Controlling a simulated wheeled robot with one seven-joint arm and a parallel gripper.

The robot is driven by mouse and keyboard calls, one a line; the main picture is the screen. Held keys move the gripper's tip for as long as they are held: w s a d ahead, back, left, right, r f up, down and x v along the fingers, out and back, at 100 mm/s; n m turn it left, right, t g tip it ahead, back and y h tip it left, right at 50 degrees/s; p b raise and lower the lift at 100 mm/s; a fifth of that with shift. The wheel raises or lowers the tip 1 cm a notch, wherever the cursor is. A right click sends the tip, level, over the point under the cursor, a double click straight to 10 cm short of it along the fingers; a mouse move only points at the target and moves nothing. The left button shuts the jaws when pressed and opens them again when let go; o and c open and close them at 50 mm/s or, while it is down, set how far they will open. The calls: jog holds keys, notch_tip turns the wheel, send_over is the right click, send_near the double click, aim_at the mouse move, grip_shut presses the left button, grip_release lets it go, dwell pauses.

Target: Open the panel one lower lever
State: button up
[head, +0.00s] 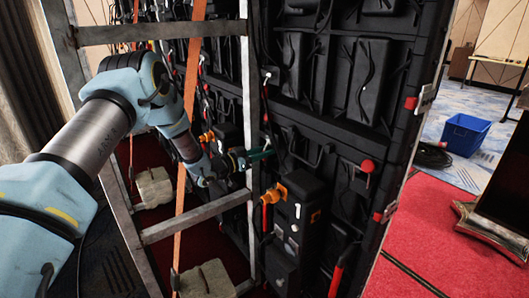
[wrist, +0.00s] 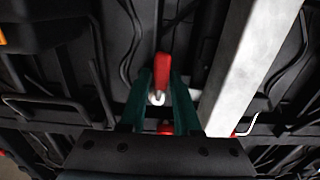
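A small red lever (wrist: 161,72) with a white end shows in the wrist view, on the dark back of a panel. My gripper's two green fingers (wrist: 161,95) reach up on either side of it, and the lever lies between their tips. I cannot tell whether the fingers touch it. In the head view my gripper (head: 262,155) is at the back of the panel (head: 345,75), just past a grey metal upright. The lever itself is hard to make out there.
A grey metal frame (head: 195,211) stands between my arm and the panels, and its upright (wrist: 250,60) is close right of the fingers. An orange strap (head: 186,130) and cables hang nearby. Red carpet (head: 425,225) is open at right.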

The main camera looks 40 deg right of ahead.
grip_shut()
jog(key=shift+s+n, duration=0.1)
jog(key=shift+n, duration=0.2)
jog(key=shift+s+f+n+b, duration=0.1)
jog(key=shift+s+n+b, duration=0.15)
jog(key=shift+n+b, duration=0.6)
jog(key=n, duration=0.3)
jog(key=s+n, duration=0.1)
jog(key=shift+a+r+n+b, duration=0.1)
jog(key=shift+r+n+b, duration=0.2)
jog(key=shift+n, duration=0.05)
jog(key=n, duration=0.3)
jog(key=s+r+n, duration=0.1)
jog(key=n, duration=0.1)
jog(key=shift+r+n, duration=0.1)
jog(key=shift+n, duration=0.2)
jog(key=n, duration=0.2)
jog(key=r+n+p, duration=0.1)
jog(key=n, duration=0.2)
jog(key=shift+s+r, duration=0.15)
jog(key=shift+s, duration=0.05)
jog(key=shift+n, duration=0.3)
